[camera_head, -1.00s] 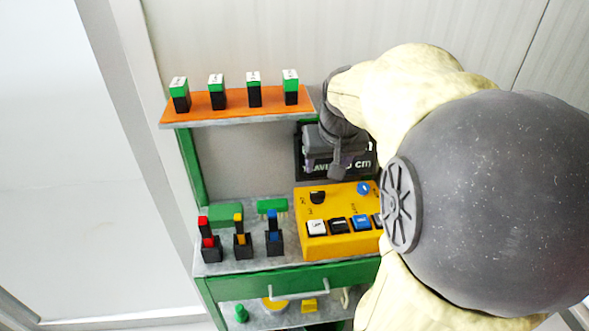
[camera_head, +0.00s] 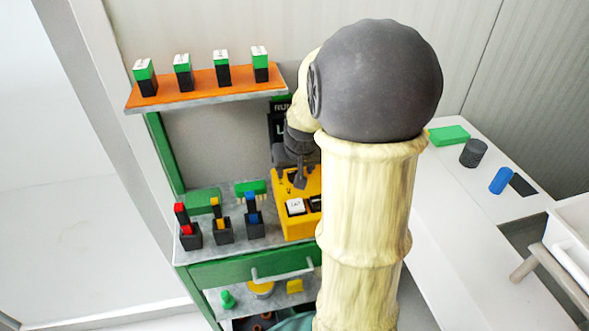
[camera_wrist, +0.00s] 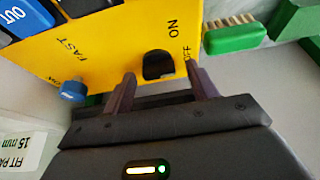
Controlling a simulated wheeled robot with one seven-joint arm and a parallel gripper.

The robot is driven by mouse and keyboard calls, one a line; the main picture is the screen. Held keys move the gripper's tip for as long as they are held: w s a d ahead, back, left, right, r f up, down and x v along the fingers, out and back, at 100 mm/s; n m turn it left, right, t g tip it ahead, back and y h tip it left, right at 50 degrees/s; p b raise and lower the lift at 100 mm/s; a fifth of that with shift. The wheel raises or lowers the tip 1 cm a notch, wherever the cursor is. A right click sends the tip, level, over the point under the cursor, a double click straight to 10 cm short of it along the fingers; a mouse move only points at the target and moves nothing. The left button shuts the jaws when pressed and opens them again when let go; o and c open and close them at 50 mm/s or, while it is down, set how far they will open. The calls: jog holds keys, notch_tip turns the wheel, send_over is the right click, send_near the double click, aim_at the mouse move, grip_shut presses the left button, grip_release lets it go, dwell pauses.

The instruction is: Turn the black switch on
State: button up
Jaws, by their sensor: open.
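The black switch (camera_wrist: 158,65) sits on the yellow control box (camera_wrist: 110,45), between ON and OFF labels, in the wrist view. My gripper (camera_wrist: 161,73) is open, with one finger on each side of the switch in that picture. I cannot tell whether either finger touches it. In the head view, my gripper (camera_head: 298,180) is just above the back left of the yellow box (camera_head: 290,229). There the switch is hard to make out behind my gripper, and my arm hides the right part of the box.
A blue knob (camera_wrist: 72,91) and a green brush (camera_wrist: 235,34) flank the switch in the wrist view. Red, yellow and blue-topped black holders stand left of the box. An orange shelf (camera_head: 205,97) with green-black blocks is above. A white table (camera_head: 440,190) is at right.

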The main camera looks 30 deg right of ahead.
jog(key=c, duration=1)
